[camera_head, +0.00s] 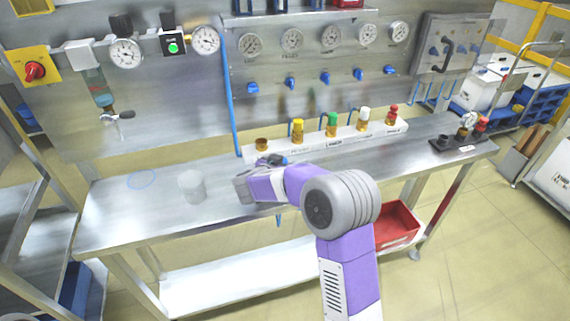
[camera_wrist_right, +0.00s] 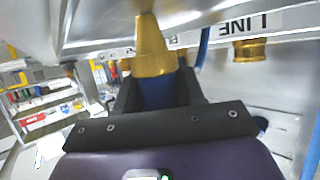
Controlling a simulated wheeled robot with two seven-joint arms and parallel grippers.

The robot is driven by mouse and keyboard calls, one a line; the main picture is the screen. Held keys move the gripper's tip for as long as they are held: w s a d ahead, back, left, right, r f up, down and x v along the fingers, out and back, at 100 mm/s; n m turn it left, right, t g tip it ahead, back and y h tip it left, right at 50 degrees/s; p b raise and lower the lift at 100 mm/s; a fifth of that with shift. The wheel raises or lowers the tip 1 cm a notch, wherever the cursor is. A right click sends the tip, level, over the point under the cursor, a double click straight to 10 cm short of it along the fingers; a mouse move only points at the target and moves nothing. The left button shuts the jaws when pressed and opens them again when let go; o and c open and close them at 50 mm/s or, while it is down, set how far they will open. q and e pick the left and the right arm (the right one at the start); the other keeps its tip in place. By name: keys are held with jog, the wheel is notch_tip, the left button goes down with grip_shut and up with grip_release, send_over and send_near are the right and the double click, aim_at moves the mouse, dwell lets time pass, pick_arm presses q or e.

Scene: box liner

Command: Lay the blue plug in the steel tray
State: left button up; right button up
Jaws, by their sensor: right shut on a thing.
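My right gripper (camera_head: 271,160) is low over the bench, at the left end of the white rack. It is mostly hidden behind my own wrist in the head view. In the right wrist view the dark jaws (camera_wrist_right: 157,92) are shut on the blue plug (camera_wrist_right: 156,92). Its blue part sits between the jaws and its brass end (camera_wrist_right: 152,48) sticks out beyond them. A bit of blue also shows at the gripper in the head view. I cannot make out a separate steel tray. My left gripper is not in view.
The white rack (camera_head: 340,143) carries a bare brass fitting (camera_head: 262,144) and yellow, green, white and red plugs. A translucent cylinder (camera_head: 192,185) stands on the steel bench (camera_head: 125,222), near a drawn blue circle (camera_head: 142,179). A dark holder (camera_head: 462,143) is at right.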

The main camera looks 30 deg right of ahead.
jog(key=o, duration=1.1)
jog(key=shift+s+a+r, duration=0.1)
jog(key=shift+a+r, duration=0.1)
jog(key=p+v, duration=0.3)
jog(key=v, duration=0.8)
jog(key=shift+a, duration=0.2)
jog(key=shift+s, duration=0.1)
